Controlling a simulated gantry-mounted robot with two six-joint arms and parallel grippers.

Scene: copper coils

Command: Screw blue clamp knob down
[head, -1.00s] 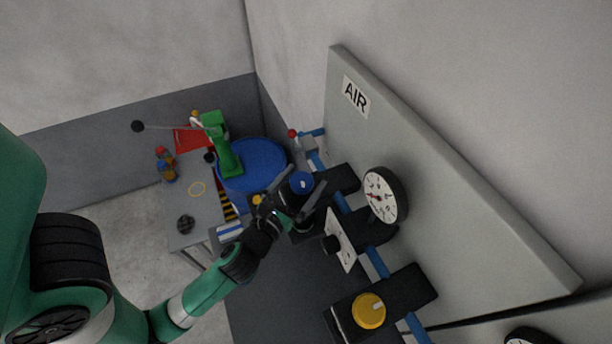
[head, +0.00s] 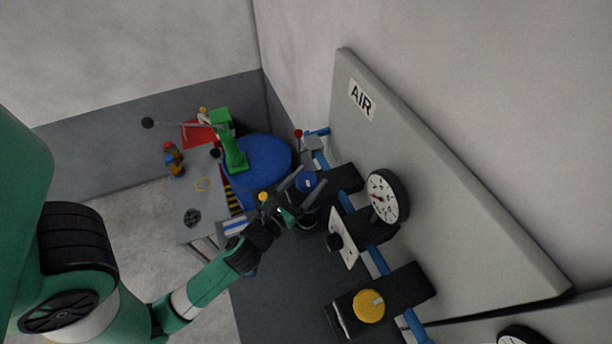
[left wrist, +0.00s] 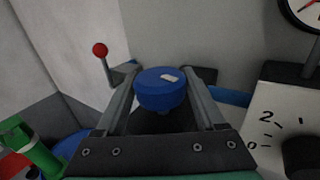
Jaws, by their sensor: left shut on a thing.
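The blue knob (head: 306,181) with a small white mark sits on a black block by the pipe on the AIR panel. In the left wrist view the knob (left wrist: 161,87) is between the two grey fingers. My left gripper (head: 304,186) is shut on the blue knob, with a finger at each side of it. The stem under the knob is mostly hidden by the gripper. My right gripper does not show.
A white gauge (head: 387,197) and a yellow knob (head: 368,306) stand to the right along the blue pipe. A red-tipped lever (left wrist: 100,50) rises left of the knob. Behind are a large blue disc (head: 262,158), a green device (head: 232,150) and a grey table (head: 190,200).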

